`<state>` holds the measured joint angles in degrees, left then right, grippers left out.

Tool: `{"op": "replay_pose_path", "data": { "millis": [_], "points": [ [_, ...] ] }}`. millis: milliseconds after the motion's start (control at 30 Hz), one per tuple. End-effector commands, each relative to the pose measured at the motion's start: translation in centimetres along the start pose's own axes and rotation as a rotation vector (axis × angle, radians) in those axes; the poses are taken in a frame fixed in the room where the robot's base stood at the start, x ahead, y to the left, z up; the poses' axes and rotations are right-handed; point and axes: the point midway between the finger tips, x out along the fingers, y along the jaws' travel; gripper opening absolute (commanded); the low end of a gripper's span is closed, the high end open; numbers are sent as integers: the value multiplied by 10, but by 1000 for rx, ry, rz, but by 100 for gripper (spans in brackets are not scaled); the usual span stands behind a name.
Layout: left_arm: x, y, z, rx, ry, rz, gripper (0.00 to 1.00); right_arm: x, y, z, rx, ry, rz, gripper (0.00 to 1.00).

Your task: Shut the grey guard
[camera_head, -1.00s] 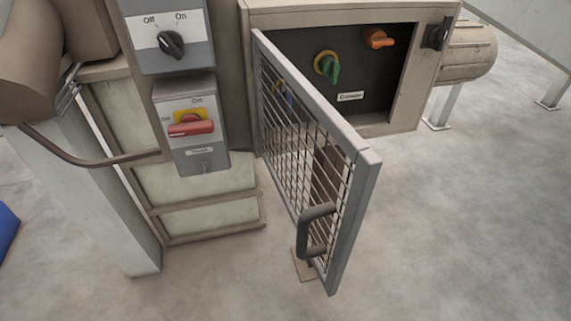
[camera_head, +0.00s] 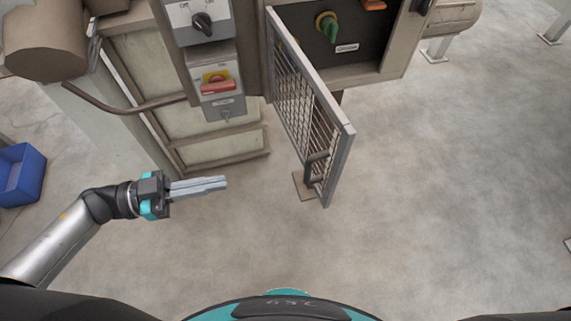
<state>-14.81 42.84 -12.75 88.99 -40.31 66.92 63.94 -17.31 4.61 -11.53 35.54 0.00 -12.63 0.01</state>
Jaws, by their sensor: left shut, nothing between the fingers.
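The grey guard (camera_head: 340,142) is a mesh door in a grey frame. It stands open, swung out toward me from its hinge side at the left of the cabinet opening. Its dark handle (camera_head: 315,166) is near the free edge, low on the mesh. My left gripper (camera_head: 226,183) is shut and empty, to the left of the guard and apart from it, pointing right over the floor. My right gripper is not in view.
A switch box with a red handle (camera_head: 218,87) is left of the guard. A blue bin (camera_head: 20,175) stands at far left. The floor right of the guard is clear.

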Motion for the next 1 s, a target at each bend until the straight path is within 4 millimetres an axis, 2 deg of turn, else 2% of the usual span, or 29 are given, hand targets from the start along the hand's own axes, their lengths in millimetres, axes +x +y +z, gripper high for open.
{"op": "replay_pose_path", "data": {
  "millis": [33, 233, 700, 800, 1000],
  "points": [
    [1, 5, -8, 0, -1, 33, 0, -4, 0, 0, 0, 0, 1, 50],
    [17, 10, -10, -3, 3, 55, 0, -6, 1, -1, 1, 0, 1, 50],
    [112, 13, -11, -3, 4, 49, 0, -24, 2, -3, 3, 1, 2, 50],
    [125, 14, -11, -3, 4, 49, 0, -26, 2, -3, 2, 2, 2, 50],
    [139, 15, -9, -4, 0, 49, 0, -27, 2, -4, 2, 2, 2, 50]
  ]
}}
